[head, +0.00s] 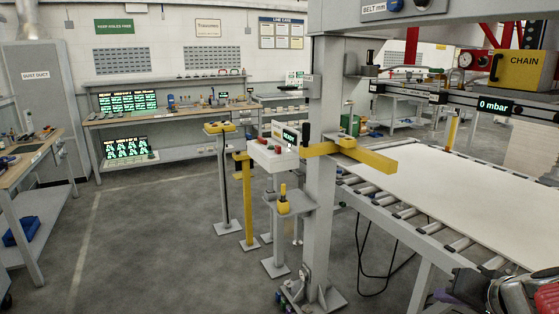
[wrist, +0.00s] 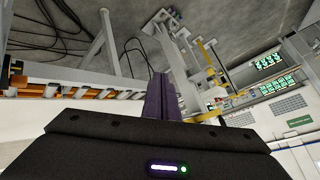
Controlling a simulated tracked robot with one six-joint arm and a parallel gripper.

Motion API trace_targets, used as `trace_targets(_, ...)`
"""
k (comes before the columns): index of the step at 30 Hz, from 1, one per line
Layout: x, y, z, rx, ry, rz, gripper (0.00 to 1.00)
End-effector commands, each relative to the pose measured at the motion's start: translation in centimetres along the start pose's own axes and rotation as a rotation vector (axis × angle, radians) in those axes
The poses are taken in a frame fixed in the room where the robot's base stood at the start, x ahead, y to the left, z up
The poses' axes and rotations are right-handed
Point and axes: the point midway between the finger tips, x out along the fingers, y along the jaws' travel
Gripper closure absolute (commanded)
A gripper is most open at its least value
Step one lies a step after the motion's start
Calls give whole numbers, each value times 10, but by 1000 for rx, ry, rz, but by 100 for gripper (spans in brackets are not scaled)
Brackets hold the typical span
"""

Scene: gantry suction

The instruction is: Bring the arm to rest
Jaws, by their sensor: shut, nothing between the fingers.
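My gripper (wrist: 162,97) shows in the wrist view as two dark purple fingers pressed together, with nothing between them. The dark body of the gripper, with a small lit strip, fills the bottom of that view. The fingers point out over open space and touch nothing that I can see. In the head view, a part of my arm shows at the bottom right corner, in front of the roller conveyor (head: 436,228). Most of the arm is out of that view.
A grey post (head: 320,180) with a yellow bar (head: 370,157) stands near the conveyor. A white panel (head: 450,187) lies on the rollers. A control box (head: 272,153) and yellow-topped stands are left of the post. Open floor (head: 150,235) lies at left; a cable hangs under the conveyor.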

Motion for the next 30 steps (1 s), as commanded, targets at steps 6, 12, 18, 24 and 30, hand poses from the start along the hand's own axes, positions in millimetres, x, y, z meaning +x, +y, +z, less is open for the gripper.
trace_targets(6, 12, -50, 31, -91, -121, -15, 100)
trace_targets(12, -2, -91, 75, -203, -206, -15, 100)
trace_targets(18, -19, -117, 118, -318, -269, 2, 100)
trace_targets(24, -39, -130, 154, -430, -305, 34, 100)
trace_targets(30, -58, -134, 180, -529, -309, 71, 100)
